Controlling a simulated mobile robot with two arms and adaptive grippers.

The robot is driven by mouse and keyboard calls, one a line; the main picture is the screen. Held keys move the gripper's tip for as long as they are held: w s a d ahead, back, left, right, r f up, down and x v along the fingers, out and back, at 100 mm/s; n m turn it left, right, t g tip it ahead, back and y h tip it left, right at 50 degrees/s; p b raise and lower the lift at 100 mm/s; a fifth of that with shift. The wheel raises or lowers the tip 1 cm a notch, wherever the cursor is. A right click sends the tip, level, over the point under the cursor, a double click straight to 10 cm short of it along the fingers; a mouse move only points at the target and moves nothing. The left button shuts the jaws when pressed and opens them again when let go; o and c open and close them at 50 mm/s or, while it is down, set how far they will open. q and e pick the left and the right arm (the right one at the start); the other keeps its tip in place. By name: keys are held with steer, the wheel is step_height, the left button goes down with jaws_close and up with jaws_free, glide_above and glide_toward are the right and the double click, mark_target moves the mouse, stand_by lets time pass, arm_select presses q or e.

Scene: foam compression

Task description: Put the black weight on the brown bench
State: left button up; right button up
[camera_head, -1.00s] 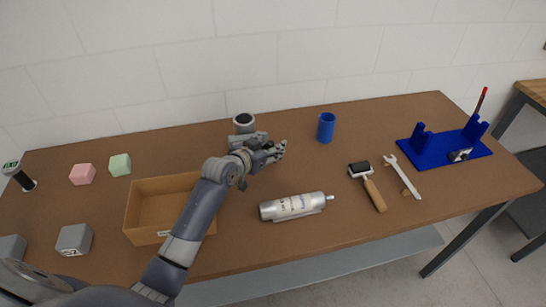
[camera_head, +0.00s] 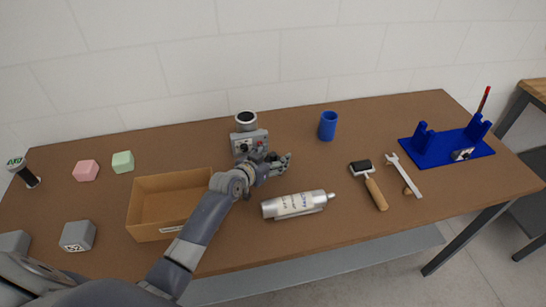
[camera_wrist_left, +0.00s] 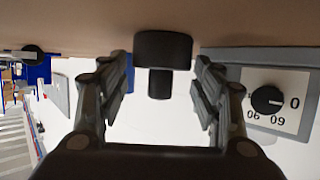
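The black weight (camera_wrist_left: 163,50), a wide disc with a narrower knob, lies between the fingers of my left gripper (camera_wrist_left: 163,88) in the left wrist view. That view is upside down. The fingers are open, with gaps on both sides of the knob. The disc overlaps the brown bench surface (camera_wrist_left: 90,25); I cannot tell if it rests on it. In the head view my left gripper (camera_head: 284,161) is low over the brown bench (camera_head: 345,225), just in front of a grey device. The weight is not clear there, hidden by the hand. My right gripper is not in view.
The grey dial device (camera_head: 243,137) stands close behind the hand. A silver bottle (camera_head: 295,204) lies in front. A blue cup (camera_head: 328,126), roller (camera_head: 370,184), wrench (camera_head: 403,175) and blue stand (camera_head: 438,148) are to the right. An open box (camera_head: 148,211) is left.

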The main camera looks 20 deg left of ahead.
mark_target(271, 158)
arm_select(q)
steer(key=shift+r, duration=0.15)
steer(key=shift+s, duration=0.2)
steer(key=v, duration=0.5)
steer(key=shift+s+a+r+b, duration=0.1)
steer(key=shift+s+b, duration=0.1)
steer(key=shift+b, duration=0.2)
steer(key=shift+v, duration=0.85)
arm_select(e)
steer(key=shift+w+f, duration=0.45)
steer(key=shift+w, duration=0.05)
arm_select(q)
steer(key=shift+r, duration=0.1)
